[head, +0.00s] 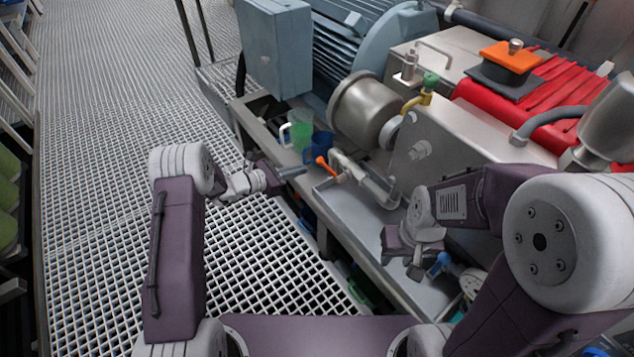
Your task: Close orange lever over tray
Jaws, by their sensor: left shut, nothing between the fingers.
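My right gripper (408,268) hangs over the right part of the tray, close to a blue-handled valve (440,264). Its fingers are small and partly hidden by its own body, so its opening is unclear.
A green jug (300,134) and a blue container (318,148) stand on the bench behind the lever. A steel housing (450,140) and a yellow pipe with a green knob (430,82) rise behind the tray. The grated floor (110,130) on the left is clear.

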